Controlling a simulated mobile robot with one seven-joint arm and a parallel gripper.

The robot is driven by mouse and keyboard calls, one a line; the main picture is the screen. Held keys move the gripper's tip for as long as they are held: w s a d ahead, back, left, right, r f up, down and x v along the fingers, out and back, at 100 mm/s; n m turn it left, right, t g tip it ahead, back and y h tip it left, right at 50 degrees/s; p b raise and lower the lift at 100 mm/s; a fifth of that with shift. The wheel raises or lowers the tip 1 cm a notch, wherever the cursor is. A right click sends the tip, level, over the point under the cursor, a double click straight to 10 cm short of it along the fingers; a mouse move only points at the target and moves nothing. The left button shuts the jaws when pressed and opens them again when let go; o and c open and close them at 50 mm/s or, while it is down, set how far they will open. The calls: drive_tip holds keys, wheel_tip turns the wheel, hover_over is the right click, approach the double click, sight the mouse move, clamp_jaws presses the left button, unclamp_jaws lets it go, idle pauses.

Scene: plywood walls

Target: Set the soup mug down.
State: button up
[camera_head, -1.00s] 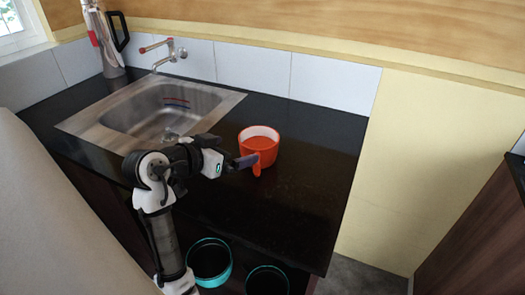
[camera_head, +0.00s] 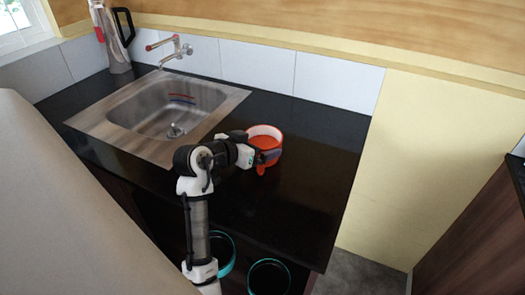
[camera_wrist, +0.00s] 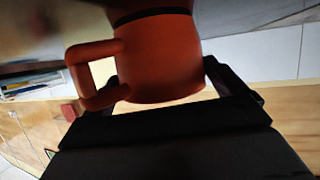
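The orange soup mug (camera_head: 265,140) stands upright on the black counter (camera_head: 305,190), right of the sink, its handle toward the viewer. My gripper (camera_head: 270,156) reaches it from the left, with a finger in front of the mug's near side. In the wrist view, the mug (camera_wrist: 160,60) is between the two fingers of my gripper (camera_wrist: 163,75), its handle on the left. The fingertips lie close along both sides of the mug; whether they press on it cannot be told.
A steel sink (camera_head: 160,115) with a wall tap (camera_head: 176,48) lies left of the mug. A kettle-like jug (camera_head: 112,35) stands in the back corner. Two teal-rimmed bins (camera_head: 268,277) are below the counter's front edge. Counter right of the mug is clear.

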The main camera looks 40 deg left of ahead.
drive_tip(key=c, duration=0.9)
drive_tip(key=shift+r, duration=0.1)
drive_tip(key=shift+c, duration=0.7)
drive_tip(key=shift+r, duration=0.15)
